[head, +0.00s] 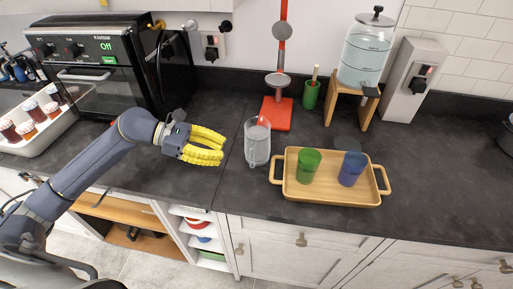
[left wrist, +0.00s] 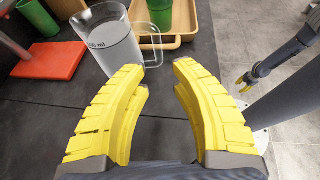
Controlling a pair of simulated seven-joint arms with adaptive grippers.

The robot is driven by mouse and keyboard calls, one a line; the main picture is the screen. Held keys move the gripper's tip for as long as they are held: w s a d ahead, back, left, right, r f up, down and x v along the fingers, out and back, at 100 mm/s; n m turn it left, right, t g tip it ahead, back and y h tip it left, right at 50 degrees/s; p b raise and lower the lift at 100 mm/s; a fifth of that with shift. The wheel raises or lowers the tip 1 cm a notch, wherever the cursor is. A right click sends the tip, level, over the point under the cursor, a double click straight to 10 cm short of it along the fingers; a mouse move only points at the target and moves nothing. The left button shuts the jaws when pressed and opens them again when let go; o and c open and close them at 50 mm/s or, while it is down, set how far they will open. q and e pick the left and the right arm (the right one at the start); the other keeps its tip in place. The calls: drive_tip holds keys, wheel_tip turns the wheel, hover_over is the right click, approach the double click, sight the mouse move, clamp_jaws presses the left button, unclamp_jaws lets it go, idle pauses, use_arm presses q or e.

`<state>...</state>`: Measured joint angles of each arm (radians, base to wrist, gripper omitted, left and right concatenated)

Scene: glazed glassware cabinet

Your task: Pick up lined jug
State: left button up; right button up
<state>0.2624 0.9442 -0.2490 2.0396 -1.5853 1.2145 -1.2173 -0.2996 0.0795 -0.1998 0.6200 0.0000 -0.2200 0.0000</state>
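The lined jug (head: 257,143) is clear, with a handle, and stands upright on the dark counter left of the wooden tray. My left gripper (head: 220,146), with yellow fingers, is just left of the jug and apart from it. In the left wrist view the jug (left wrist: 112,50) shows printed volume marks and lies beyond the fingertips. The left gripper's fingers (left wrist: 160,68) are spread with nothing between them. My right gripper (left wrist: 245,82) shows small at the right of the left wrist view, too small to judge.
The wooden tray (head: 329,196) right of the jug holds a green cup (head: 308,166) and a blue cup (head: 352,169). A red stand (head: 277,114) and a green pot (head: 311,95) are behind the jug. A black oven (head: 119,60) stands at the back left.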

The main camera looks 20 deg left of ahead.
sight(252, 165)
use_arm(q)
drive_tip(key=shift+w+x, duration=0.1)
drive_tip(key=shift+x, duration=2.45)
drive_tip(key=shift+w+x, duration=0.15)
drive_tip(key=shift+x, duration=2.4)
drive_tip(key=shift+r, duration=0.15)
clamp_jaws()
